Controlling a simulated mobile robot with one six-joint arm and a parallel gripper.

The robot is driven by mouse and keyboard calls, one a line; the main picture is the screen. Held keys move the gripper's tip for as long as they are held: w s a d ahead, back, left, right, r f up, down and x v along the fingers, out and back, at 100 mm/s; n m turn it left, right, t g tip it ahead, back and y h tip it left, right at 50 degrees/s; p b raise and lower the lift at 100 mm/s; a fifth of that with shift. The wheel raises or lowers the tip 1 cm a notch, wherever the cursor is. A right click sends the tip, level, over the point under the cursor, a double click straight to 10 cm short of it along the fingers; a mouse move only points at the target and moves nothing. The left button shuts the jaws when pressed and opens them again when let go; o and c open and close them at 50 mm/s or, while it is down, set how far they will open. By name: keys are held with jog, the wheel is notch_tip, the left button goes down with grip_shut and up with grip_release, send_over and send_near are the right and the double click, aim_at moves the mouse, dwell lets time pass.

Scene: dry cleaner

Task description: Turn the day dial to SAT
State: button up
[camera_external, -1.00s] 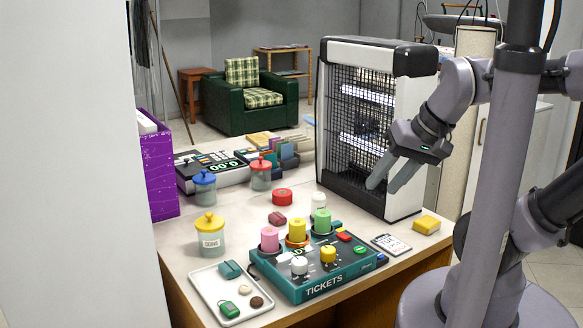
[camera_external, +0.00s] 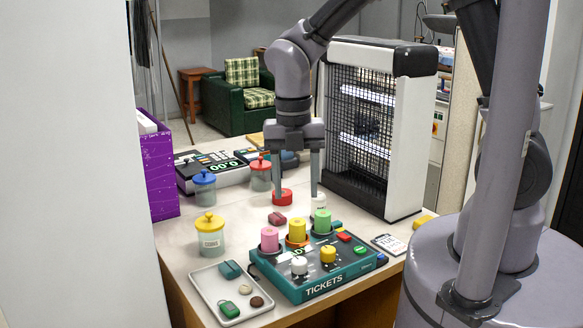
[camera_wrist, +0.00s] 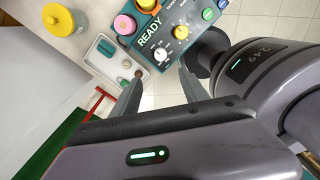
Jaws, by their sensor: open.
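The teal ticket machine (camera_external: 322,286) stands at the counter's front edge, with "TICKETS" on its front. Its top carries a white dial (camera_external: 299,265) and a yellow dial (camera_external: 328,254); the lettering around them is too small to tell which is the day dial or its setting. In the wrist view, the white dial (camera_wrist: 161,54) and yellow dial (camera_wrist: 180,32) show beyond the fingertips, near a "READY" display (camera_wrist: 153,29). My gripper (camera_external: 297,190) points down, open and empty, appearing above and behind the machine, apart from both dials.
A tray (camera_external: 203,279) with small items lies left. A yellow-lidded jar (camera_external: 209,235) stands behind it. A tall caged cabinet (camera_external: 405,150) stands at the right.

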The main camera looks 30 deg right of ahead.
aim_at(299, 261)
jog(key=f+b, duration=0.2)
jog(key=f, duration=0.3)
jog(key=f+b, duration=0.3)
jog(key=f, duration=0.3)
jog(key=f+b, duration=0.2)
jog(key=f, duration=0.4)
jog(key=shift+s+d+f+b, duration=0.1)
jog(key=shift+s+d+b, duration=0.1)
jog(key=shift+d+b, duration=0.15)
grip_shut()
